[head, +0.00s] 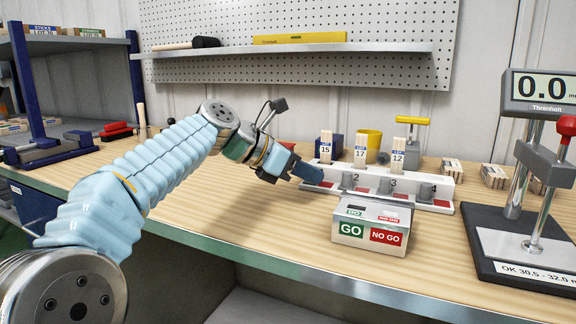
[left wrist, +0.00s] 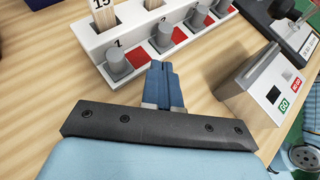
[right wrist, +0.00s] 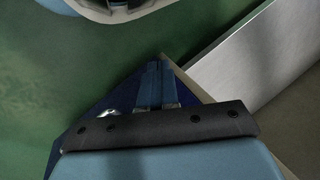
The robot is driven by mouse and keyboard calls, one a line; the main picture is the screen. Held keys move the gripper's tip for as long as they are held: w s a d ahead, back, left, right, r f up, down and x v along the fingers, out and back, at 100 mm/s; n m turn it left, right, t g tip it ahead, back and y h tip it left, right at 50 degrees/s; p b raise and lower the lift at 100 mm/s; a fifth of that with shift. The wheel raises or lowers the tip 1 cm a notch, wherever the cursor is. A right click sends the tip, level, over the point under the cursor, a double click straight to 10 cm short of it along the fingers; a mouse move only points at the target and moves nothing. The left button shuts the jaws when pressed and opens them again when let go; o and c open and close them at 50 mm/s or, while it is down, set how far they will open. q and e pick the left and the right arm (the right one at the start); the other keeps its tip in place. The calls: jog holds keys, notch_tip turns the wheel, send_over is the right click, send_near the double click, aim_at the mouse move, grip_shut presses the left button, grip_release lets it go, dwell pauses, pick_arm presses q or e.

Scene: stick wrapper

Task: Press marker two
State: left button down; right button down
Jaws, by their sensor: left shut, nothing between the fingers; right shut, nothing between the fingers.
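A white stepped rack (head: 440,192) holds a row of numbered grey round markers with red squares beside them. Marker two (head: 349,182) stands upright and also shows in the left wrist view (left wrist: 162,37). Marker one (left wrist: 119,63) is nearer; in the head view my left gripper covers its place. My left gripper (head: 316,178) is shut and empty at the rack's left front. In the left wrist view its fingertips (left wrist: 160,67) appear in front of the rack, between markers one and two; contact cannot be told. My right gripper (right wrist: 155,68) is shut and empty, seen only in its wrist view.
A white GO / NO GO box (head: 371,224) stands in front of the rack. Stick bundles marked 15 (head: 326,147), 17 (head: 360,150) and 12 (head: 398,156) stand behind the markers. A gauge stand (head: 507,228) is at right. Bare wood (head: 240,212) lies at left.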

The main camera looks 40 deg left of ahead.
aim_at(342, 178)
pick_arm(q)
jog(key=shift+w+d+f+p, duration=0.1)
jog(key=shift+w+d, duration=0.3)
jog(key=shift+w, duration=0.25)
jog(key=shift+w+d+p, duration=0.1)
jog(key=shift+w+d, duration=0.3)
jog(key=shift+w, duration=0.25)
jog(key=shift+w+d+f+p, duration=0.1)
jog(key=shift+w+d, duration=0.3)
jog(key=shift+w, duration=0.25)
pick_arm(e)
jog(key=shift+r, duration=0.2)
pick_arm(q)
jog(key=shift+d+r, duration=0.1)
pick_arm(e)
jog(key=shift+r, duration=0.1)
